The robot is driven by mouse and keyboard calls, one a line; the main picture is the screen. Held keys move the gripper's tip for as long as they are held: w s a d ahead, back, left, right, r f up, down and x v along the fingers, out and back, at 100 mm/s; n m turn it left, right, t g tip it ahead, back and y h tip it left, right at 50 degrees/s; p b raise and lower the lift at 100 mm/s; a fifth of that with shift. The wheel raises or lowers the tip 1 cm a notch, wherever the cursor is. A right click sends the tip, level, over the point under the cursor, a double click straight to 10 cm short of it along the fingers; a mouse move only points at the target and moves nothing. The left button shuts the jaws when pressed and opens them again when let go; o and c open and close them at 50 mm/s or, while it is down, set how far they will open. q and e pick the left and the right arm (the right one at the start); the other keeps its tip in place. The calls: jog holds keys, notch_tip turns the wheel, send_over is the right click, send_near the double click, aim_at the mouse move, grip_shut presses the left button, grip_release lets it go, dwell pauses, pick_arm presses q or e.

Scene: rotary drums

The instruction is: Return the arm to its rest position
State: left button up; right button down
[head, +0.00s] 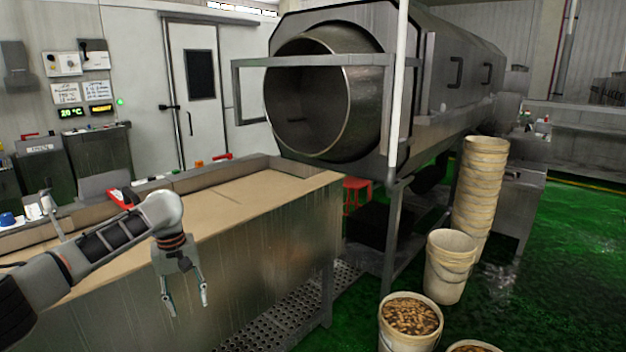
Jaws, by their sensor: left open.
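My left arm comes in from the left, over the near edge of the workbench. My left gripper (187,297) points down in front of the bench's metal side. Its two fingers are apart and nothing is between them. My right gripper is not in the head view.
The workbench (235,205) has a tan top. A large steel rotary drum (335,115) stands behind it. Stacked buckets (482,185), an empty-looking bucket (450,268) and a filled bucket (410,318) stand at the right. The green floor (560,260) is clear at far right.

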pick_arm(q)
jog(key=s+d+f+m+h, duration=0.1)
jog(key=s+d+f+m, duration=0.15)
jog(key=d+f, duration=0.55)
jog(key=s+d+f+m+h, duration=0.15)
jog(key=s+d+f, duration=0.3)
jog(key=f, duration=0.55)
jog(key=s+d+f+m+t+h, duration=0.3)
jog(key=s+d+f+t, duration=0.2)
jog(key=s+d+f, duration=0.7)
jog(key=s+a+r+m+t+y, duration=0.2)
jog(key=s+a+t+y, duration=0.2)
jog(key=s+a, duration=1.1)
jog(key=shift+s+a+r+m+t, duration=0.2)
jog(key=shift+s+r+m+t, duration=0.2)
jog(key=shift+t, duration=0.3)
